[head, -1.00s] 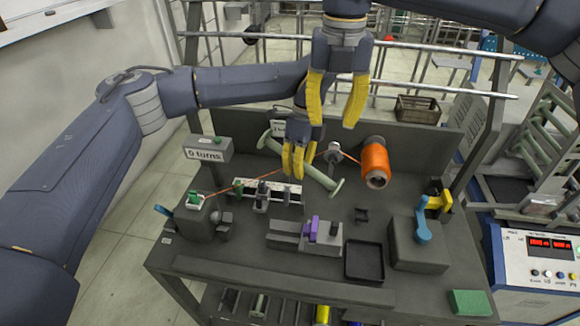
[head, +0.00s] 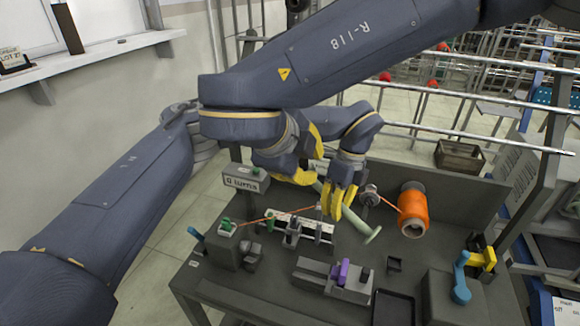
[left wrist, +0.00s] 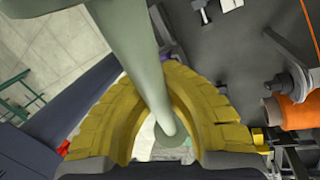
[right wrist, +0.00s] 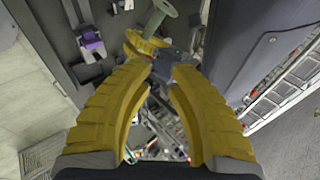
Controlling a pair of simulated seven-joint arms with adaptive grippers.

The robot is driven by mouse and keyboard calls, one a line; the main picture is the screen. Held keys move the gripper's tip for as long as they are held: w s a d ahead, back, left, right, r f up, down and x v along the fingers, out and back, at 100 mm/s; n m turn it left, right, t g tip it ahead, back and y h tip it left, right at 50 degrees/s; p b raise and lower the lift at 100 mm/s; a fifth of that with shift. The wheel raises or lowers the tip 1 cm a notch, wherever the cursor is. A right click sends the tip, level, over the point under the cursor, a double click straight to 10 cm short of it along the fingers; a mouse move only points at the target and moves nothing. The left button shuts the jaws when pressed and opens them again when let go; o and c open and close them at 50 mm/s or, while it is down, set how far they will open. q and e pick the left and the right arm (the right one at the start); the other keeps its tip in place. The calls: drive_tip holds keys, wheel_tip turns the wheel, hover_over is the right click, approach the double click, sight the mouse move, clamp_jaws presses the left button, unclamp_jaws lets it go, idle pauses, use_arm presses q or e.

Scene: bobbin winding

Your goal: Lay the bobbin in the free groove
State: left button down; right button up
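The pale green bobbin (head: 371,236), a long rod with flared ends, is tilted above the bench. My left gripper (head: 337,214) is closed around its shaft; the left wrist view shows the bobbin (left wrist: 135,60) running between the yellow fingers. My right gripper (head: 297,160) is up and left of my left gripper, partly hiding the bobbin's upper part. In the right wrist view its fingertips (right wrist: 165,70) are apart with nothing between them; the bobbin's flared end (right wrist: 165,7) and my left gripper lie beyond. I cannot make out a free groove.
An orange spool (head: 412,212) feeds thread past a metal pulley (head: 369,194) towards a green clip (head: 226,225) at left. A grey block with a purple piece (head: 343,272), a black tray (head: 393,308) and a blue crank (head: 461,280) stand along the front. My arms pass close together.

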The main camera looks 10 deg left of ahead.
drive_tip(key=shift+w+a+f+n+t+y, duration=0.3)
drive_tip(key=shift+w+a+f+n, duration=0.1)
drive_tip(key=shift+w+f+n, duration=1.6)
drive_tip(key=shift+w+a+f+n+t+y, duration=0.4)
drive_tip(key=shift+w+f+n, duration=0.95)
drive_tip(key=shift+n, duration=1.1)
drive_tip(key=shift+w+a+f+n+t+y, duration=0.2)
drive_tip(key=shift+w+a+f+n, duration=0.25)
drive_tip(key=shift+w+f+n, duration=1.55)
drive_tip(key=shift+o, duration=0.4)
drive_tip(key=shift+s+r+n, duration=0.2)
drive_tip(key=shift+s+n, duration=0.05)
drive_tip(key=shift+s, duration=0.2)
clamp_jaws()
drive_tip(key=shift+c, duration=1.6)
unclamp_jaws()
drive_tip(key=shift+o, duration=1.2)
drive_tip(key=shift+s+r, duration=0.1)
